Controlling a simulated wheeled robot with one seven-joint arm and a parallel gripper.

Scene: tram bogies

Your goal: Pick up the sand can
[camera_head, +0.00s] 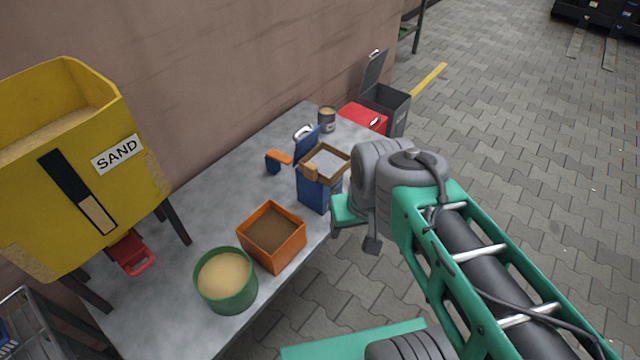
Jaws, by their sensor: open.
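No can in the camera_head view carries a readable label, so I cannot tell for sure which one is the sand can. A round green can (225,293) filled with pale tan sand stands upright at the near end of the grey table. A blue square can (319,194) with a brown rim and pale grey inside stands upright near the table's right edge. A small dark can (327,120) with a tan top stands at the far end. My green and grey arm comes in from the lower right, its grey joint beside the blue can. I cannot make out my gripper.
A yellow hopper marked SAND (60,190) stands at left, with a red part (132,253) below. An orange box (270,252) of brown material sits between the green and blue cans. Behind are an orange-and-blue tool (280,159) and red box (363,118). Paving at right is largely free.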

